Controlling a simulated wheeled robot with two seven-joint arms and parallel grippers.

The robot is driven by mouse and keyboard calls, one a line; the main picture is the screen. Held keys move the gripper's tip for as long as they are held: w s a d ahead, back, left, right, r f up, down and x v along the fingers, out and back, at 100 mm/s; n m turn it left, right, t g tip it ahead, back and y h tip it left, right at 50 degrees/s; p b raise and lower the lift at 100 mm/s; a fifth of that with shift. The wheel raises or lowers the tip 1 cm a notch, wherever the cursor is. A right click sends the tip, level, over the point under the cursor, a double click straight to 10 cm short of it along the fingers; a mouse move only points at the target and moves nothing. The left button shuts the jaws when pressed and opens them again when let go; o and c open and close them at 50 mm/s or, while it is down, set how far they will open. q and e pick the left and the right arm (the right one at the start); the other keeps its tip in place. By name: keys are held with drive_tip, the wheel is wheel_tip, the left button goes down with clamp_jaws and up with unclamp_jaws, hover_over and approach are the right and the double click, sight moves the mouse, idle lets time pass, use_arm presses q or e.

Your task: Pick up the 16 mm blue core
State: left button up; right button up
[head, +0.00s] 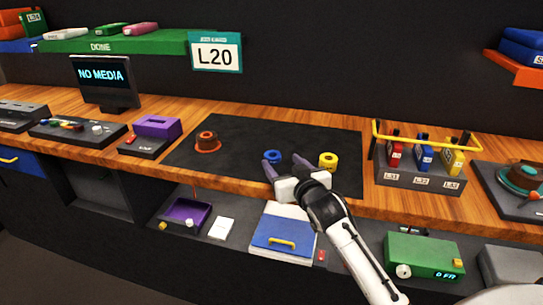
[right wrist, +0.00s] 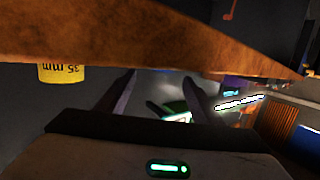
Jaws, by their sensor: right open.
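The blue core (head: 272,157) is a small ring on the dark mat (head: 235,129) in the head view. My right gripper (head: 282,162) is open at the mat's front edge, its dark fingers close to the blue core and partly over it in the picture. I cannot tell whether they touch it. No blue core shows between the fingers in the right wrist view (right wrist: 156,85). A yellow core (head: 328,161) lies to the right; the right wrist view shows a yellow piece (right wrist: 62,73) with an upside-down "35 mm" label. My left gripper is out of view.
A brown-orange core (head: 207,142) lies on the mat's left. A rack (head: 420,172) with red, blue and yellow pieces stands right of the mat. A purple-topped box (head: 157,127) stands left. The mat's back is clear. The wooden counter's front edge (head: 230,187) is near the gripper.

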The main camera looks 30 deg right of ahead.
sight(271, 154)
drive_tip(key=x, duration=0.5)
drive_tip(key=shift+w+a+f, duration=0.1)
drive_tip(key=shift+w+f, duration=0.1)
drive_tip(key=shift+w, duration=0.2)
drive_tip(key=c, duration=1.1)
drive_tip(key=shift+c, duration=0.2)
